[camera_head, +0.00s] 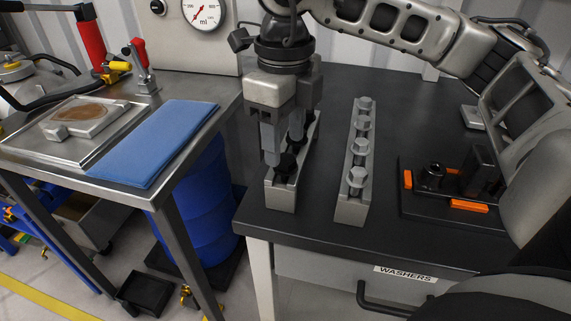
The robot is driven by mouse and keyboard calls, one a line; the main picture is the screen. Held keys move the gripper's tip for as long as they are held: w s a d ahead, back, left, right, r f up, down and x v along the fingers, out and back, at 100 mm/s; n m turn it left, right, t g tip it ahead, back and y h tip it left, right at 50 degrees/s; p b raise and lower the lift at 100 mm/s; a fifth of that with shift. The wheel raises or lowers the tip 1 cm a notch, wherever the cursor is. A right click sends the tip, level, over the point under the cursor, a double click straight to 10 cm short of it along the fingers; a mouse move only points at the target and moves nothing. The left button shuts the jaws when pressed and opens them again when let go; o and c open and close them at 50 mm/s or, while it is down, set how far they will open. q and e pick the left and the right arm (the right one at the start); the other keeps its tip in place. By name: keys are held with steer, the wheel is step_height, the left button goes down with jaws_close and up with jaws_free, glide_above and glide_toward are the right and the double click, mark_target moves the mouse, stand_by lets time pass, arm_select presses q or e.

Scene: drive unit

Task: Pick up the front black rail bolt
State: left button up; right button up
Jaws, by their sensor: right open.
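The left grey rail (281,197) lies on the dark bench top and runs away from me. The front black rail bolt (286,165) stands at its near end. The rail's farther part is largely hidden behind my right gripper (284,152). This gripper points down over the near half of the rail with its two fingers apart. Its fingertips are close to the front black bolt; I cannot tell whether they are beside it or just behind it. Nothing shows between the fingers. My left gripper is not in view.
A second rail (349,207) with several silver hex bolts stands just right. A black fixture (455,187) with orange blocks sits farther right. A metal table with a blue mat (155,140) is at left, across a gap holding a blue drum (205,200).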

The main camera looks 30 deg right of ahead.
mark_target(286, 159)
steer(key=shift+d+f, duration=0.1)
steer(key=shift+f, duration=1.45)
steer(key=c, duration=1.1)
steer(key=shift+r, duration=0.15)
steer(key=shift+r, duration=0.6)
steer(key=shift+s+a+r+p, duration=0.1)
steer(key=shift+s+a+r, duration=0.4)
steer(key=shift+s+r, duration=1.65)
steer(key=shift+s+a+r+p, duration=0.1)
steer(key=shift+s+a+r, duration=0.4)
steer(key=shift+s+r, duration=1.65)
steer(key=shift+s+a+r+p, duration=0.1)
steer(key=shift+s+a+r, duration=0.4)
steer(key=shift+s+r, duration=1.65)
steer(key=shift+s+f, duration=0.35)
steer(key=shift+f, duration=0.05)
